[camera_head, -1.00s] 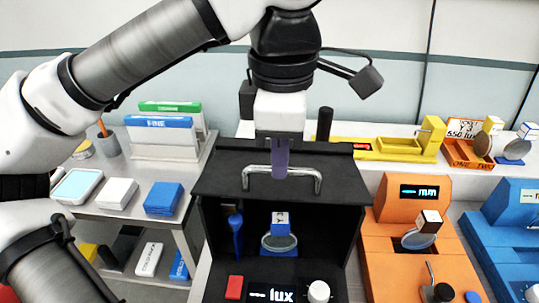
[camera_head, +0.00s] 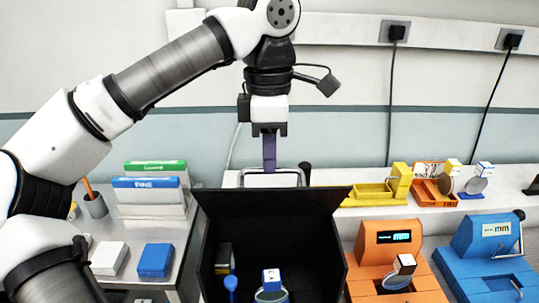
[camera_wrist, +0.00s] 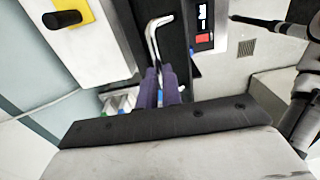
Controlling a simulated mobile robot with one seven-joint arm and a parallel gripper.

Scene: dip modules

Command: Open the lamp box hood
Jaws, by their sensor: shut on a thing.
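The black lamp box (camera_head: 272,245) stands at the lower middle of the head view. Its hood (camera_head: 270,201) is swung up and back, so the dark inside shows. The silver bar handle (camera_head: 288,178) stands up at the hood's far edge. My gripper (camera_head: 270,168) points down at the handle, its purple fingers shut on the left part of the bar. In the wrist view the purple fingers (camera_wrist: 160,88) close around the end of the silver handle (camera_wrist: 153,40). A blue-handled tool (camera_head: 231,284) and a small lens with a white-and-blue block (camera_head: 271,281) are inside the box.
A blue box (camera_head: 155,260) and a white box (camera_head: 109,258) lie on the left side table. An orange device (camera_head: 391,255) and a blue device (camera_head: 488,255) stand to the right. A yellow tray (camera_head: 372,195) sits on the shelf behind, and wall cables hang above it.

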